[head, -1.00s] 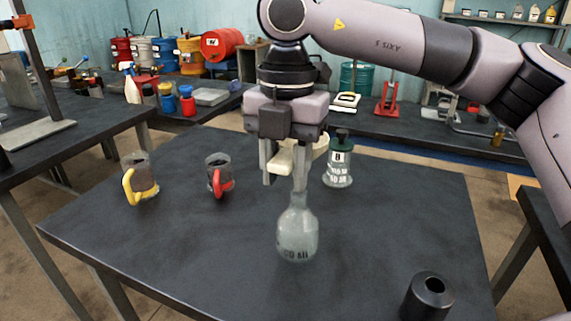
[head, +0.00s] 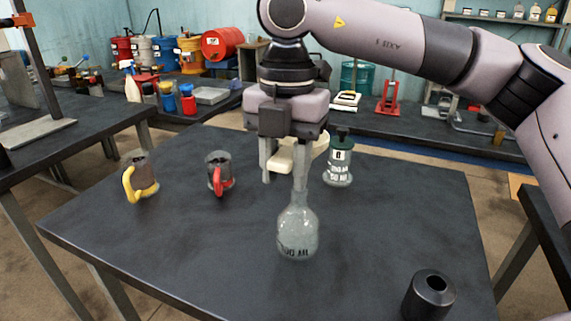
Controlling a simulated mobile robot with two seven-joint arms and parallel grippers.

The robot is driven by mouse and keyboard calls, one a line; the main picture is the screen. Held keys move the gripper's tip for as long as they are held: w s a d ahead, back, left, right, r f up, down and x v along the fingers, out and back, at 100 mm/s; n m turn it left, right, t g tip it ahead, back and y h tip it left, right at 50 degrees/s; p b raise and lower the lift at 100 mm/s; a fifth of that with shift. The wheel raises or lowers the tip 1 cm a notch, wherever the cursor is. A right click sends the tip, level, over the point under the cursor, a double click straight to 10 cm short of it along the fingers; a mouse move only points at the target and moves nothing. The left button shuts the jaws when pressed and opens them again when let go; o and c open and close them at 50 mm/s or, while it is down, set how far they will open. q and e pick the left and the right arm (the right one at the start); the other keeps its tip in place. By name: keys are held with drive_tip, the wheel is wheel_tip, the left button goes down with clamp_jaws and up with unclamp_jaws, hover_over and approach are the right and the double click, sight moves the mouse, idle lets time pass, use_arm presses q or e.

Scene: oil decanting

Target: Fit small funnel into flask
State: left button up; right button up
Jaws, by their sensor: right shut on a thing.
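My right gripper (head: 284,178) is shut on the cream funnel (head: 283,156), whose rounded rim also shows to the right of the fingers. The funnel's lower end is hidden. A clear round-bodied flask (head: 297,238) with a narrow neck stands upright on the dark table. Its neck top is just below the gripper's right finger in the picture. Whether funnel and flask touch, I cannot tell. My left gripper is not in view.
The dark table (head: 190,255) holds a yellow-handled mug (head: 145,172), a red-handled mug (head: 222,170) and a black cylindrical holder (head: 430,292) at the front right. The table's front left is clear. Other benches with bottles and drums stand behind.

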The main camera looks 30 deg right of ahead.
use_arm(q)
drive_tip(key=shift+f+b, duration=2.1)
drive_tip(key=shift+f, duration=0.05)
use_arm(e)
drive_tip(key=shift+f, duration=2.65)
drive_tip(key=o, duration=1.1)
wheel_tip(320, 180, up, 6)
drive_tip(key=shift+w+r, duration=0.1)
drive_tip(key=shift+r, duration=0.05)
drive_tip(key=shift+d+r, duration=0.1)
drive_tip(key=shift+r, duration=0.4)
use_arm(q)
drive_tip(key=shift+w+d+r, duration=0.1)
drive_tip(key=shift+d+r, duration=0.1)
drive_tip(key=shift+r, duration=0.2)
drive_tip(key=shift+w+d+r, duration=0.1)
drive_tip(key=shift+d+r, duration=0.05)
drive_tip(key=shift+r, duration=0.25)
